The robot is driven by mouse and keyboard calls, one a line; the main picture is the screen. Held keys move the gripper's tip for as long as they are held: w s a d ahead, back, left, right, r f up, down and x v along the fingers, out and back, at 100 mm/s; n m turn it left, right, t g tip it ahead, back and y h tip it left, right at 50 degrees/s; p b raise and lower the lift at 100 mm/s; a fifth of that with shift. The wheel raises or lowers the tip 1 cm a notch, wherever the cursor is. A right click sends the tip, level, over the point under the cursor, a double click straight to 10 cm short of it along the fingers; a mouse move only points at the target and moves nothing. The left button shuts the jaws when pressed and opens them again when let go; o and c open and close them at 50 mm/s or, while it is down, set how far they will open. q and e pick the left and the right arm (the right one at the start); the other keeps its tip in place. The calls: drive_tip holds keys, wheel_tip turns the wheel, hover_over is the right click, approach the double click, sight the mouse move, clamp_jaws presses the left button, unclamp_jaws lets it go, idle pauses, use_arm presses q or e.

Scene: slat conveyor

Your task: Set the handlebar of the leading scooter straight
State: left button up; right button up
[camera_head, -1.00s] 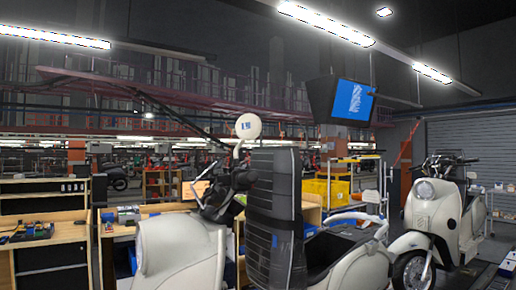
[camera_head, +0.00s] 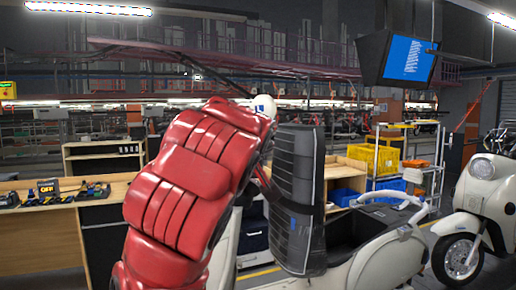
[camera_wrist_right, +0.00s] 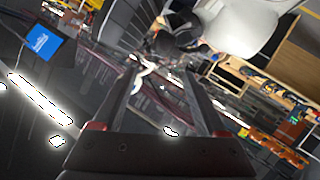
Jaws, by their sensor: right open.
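In the right wrist view the dark middle of the handlebar (camera_wrist_right: 180,38) and a white panel (camera_wrist_right: 240,25) show at the top. My right gripper (camera_wrist_right: 160,72) is open and empty, with the handlebar just beyond its fingertips; contact is not visible. My left gripper is not in view.
A tall grey ribbed body (camera_head: 296,195) with a dark strap stands close to the scooter's handlebar area. Another white scooter (camera_head: 488,205) is at the right. A wooden workbench (camera_head: 70,190) with tools is at the left. Yellow crates (camera_head: 375,157) and a hanging monitor (camera_head: 407,58) are behind.

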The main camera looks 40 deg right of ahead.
drive_tip(key=x, duration=1.1)
drive_tip(key=shift+w+f+b, duration=0.2)
drive_tip(key=shift+f+b, duration=0.1)
drive_tip(key=shift+f, duration=0.2)
drive_tip(key=shift+w+d+r+p, duration=0.15)
drive_tip(key=shift+w+d+p, duration=0.4)
drive_tip(key=shift+p, duration=0.7)
drive_tip(key=shift+w+d+f+p, duration=0.3)
drive_tip(key=shift+w+f+p, duration=0.1)
drive_tip(key=shift+w, duration=0.15)
drive_tip(key=shift+w+d+f+p, duration=0.35)
drive_tip(key=shift+w+f, duration=0.1)
drive_tip(key=shift+w, duration=0.05)
drive_tip(key=shift+w+d+f, duration=0.25)
drive_tip(key=shift+w+f, duration=0.05)
drive_tip(key=shift+w, duration=0.25)
